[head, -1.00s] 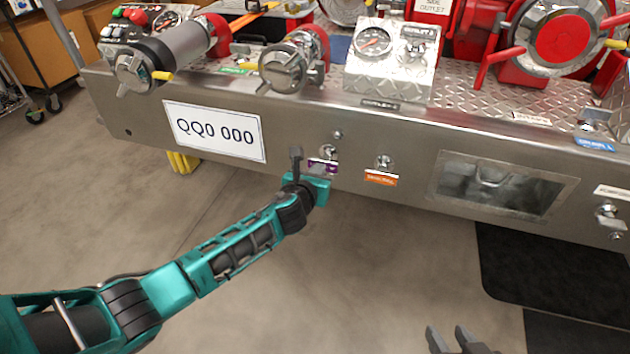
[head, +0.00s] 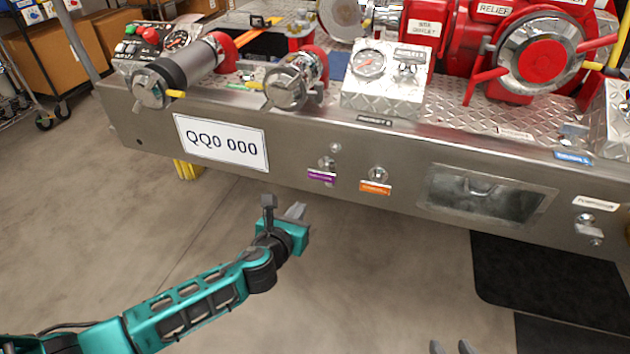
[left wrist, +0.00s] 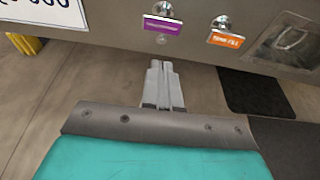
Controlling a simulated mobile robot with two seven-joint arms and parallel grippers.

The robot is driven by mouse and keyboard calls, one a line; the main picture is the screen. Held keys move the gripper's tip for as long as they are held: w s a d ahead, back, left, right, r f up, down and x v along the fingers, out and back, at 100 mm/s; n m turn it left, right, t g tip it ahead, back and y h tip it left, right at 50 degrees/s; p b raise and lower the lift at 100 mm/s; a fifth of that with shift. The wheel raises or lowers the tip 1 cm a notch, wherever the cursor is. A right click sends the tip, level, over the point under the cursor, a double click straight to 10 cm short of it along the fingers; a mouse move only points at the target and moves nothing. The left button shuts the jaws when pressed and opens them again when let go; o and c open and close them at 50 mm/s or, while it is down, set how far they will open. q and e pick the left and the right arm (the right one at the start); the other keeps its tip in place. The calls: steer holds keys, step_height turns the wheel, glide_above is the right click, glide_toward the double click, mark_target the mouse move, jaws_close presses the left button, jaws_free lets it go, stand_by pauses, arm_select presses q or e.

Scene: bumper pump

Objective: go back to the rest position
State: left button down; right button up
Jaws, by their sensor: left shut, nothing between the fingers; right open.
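My left gripper (head: 296,211) is in front of and below the steel bumper, apart from it, over the floor. In the left wrist view its fingers (left wrist: 163,80) are together with nothing between them. The tips point toward the bumper below the purple label (left wrist: 162,26). My right gripper (head: 452,347) shows only its fingertips at the bottom edge of the head view; they are apart, and the rest is out of frame.
The bumper (head: 300,165) spans the view, with a number plate (head: 221,142), a purple-labelled knob (head: 321,175), an orange-labelled knob (head: 375,187) and a recessed window (head: 485,195). Valves and gauges stand on top. The floor (head: 360,270) below is clear, with dark mats (head: 545,275) at right.

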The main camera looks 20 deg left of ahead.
arm_select(q)
steer(key=s+d+f+n+g+h, duration=0.1)
steer(key=s+d+f+n+g, duration=0.1)
steer(key=s+n, duration=1.1)
steer(key=s+d+f+n+g+h, duration=0.15)
steer(key=s+n, duration=0.45)
steer(key=n, duration=1.2)
step_height(320, 180, up, 10)
steer(key=s+a+n+p, duration=0.2)
steer(key=p, duration=1.1)
steer(key=shift+s+a+n+y, duration=0.2)
steer(key=shift+a+n+y, duration=0.15)
steer(key=shift+n+y, duration=0.1)
arm_select(e)
step_height(320, 180, up, 9)
steer(key=s+d+h, duration=0.1)
steer(key=d, duration=0.2)
steer(key=shift+s, duration=0.3)
